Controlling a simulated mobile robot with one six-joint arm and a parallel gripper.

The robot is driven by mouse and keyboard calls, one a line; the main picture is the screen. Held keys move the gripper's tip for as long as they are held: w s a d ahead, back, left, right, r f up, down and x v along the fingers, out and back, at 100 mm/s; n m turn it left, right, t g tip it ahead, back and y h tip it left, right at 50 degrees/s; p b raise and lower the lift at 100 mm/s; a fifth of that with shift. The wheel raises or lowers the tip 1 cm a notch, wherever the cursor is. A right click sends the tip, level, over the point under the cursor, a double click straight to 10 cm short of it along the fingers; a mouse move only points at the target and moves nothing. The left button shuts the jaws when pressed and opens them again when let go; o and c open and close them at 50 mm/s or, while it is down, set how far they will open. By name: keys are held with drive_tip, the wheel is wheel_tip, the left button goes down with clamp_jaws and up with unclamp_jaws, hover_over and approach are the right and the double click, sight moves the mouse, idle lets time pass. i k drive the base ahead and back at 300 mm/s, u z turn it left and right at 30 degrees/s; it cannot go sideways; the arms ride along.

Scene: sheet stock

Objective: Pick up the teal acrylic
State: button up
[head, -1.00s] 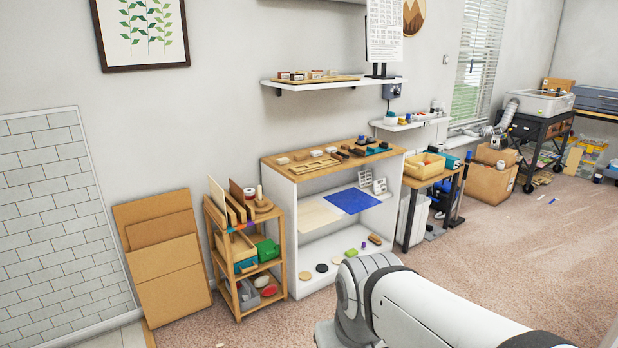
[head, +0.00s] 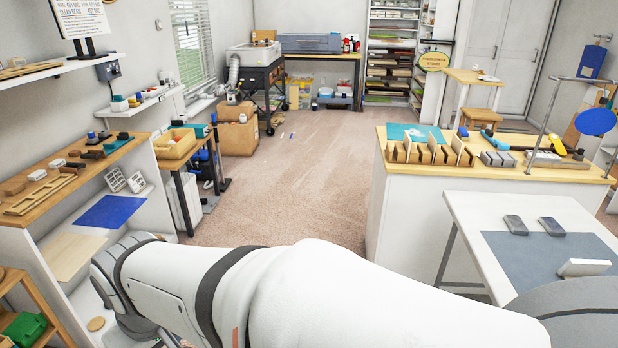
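One is a teal sheet (head: 414,133) lying on the wooden top of the white island at the right. My white arm crosses the lower part of the view from right to left. My gripper is not in view, so its state and anything in it are hidden.
The white shelf unit (head: 52,232) holds a blue sheet (head: 112,212) and a pale wood sheet (head: 66,256). A white table (head: 480,212) with a grey mat stands at the right, before the island (head: 378,195). The carpet (head: 300,165) between shelf unit and island is clear.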

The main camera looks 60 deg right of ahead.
sight(418, 133)
drive_tip(key=z, duration=2.4)
drive_tip(key=i, duration=2.7)
drive_tip(key=z, duration=1.15)
